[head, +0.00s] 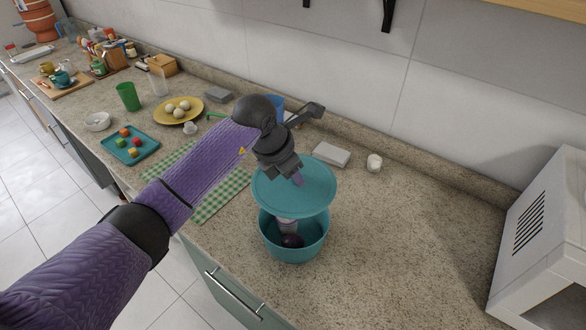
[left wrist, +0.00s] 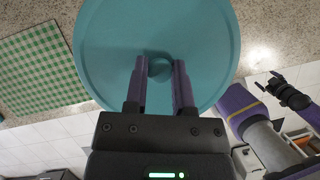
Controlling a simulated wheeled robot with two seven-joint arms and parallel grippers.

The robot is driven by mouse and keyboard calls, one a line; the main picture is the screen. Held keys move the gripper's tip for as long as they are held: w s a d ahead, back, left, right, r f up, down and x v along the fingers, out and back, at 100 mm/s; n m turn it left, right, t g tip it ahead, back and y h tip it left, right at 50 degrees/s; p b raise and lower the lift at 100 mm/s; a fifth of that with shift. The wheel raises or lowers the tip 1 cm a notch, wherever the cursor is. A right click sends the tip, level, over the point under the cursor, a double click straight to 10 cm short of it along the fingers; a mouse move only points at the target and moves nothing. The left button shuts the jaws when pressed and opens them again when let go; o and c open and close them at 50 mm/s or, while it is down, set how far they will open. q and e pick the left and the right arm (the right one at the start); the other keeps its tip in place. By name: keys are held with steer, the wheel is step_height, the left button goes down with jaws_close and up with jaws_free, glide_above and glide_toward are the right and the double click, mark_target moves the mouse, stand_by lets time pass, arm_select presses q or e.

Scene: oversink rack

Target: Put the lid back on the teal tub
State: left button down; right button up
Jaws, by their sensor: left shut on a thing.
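The round teal lid (head: 309,192) is held level above the teal tub (head: 294,252), and I can see into the tub beneath its edge. My left gripper (head: 298,180) is shut on the lid's central knob; the left wrist view also shows the lid (left wrist: 158,40) with the knob between the fingers (left wrist: 160,72). The tub stands on the counter, with a dark round thing (head: 292,240) and a pale thing inside, partly hidden by the lid. My right gripper (left wrist: 287,92) shows small at the right of the left wrist view, away from the lid; its jaw state is unclear.
A green checked cloth (head: 222,196) lies left of the tub. A teal tray (head: 130,145), a yellow plate (head: 178,104) and a green cup (head: 128,97) are farther left. A grey-white box (head: 331,154) and small white jar (head: 374,163) are behind. The counter right of the tub is clear up to a white appliance (head: 545,240).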

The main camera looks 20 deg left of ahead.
mark_target(290, 184)
arm_select(q)
step_height(290, 184, down, 4)
steer(key=shift+s+r+b, duration=0.1)
steer(key=shift+b, duration=1.15)
step_height(290, 184, down, 6)
steer(key=b, duration=0.4)
steer(key=shift+f+b, duration=0.2)
steer(key=shift+b, duration=0.2)
arm_select(e)
step_height(290, 184, down, 8)
steer(key=shift+s+f, duration=0.2)
steer(key=shift+s, duration=0.1)
arm_select(q)
steer(key=shift+r, duration=0.1)
arm_select(e)
steer(key=shift+d, duration=0.1)
steer(key=shift+d+r, duration=0.1)
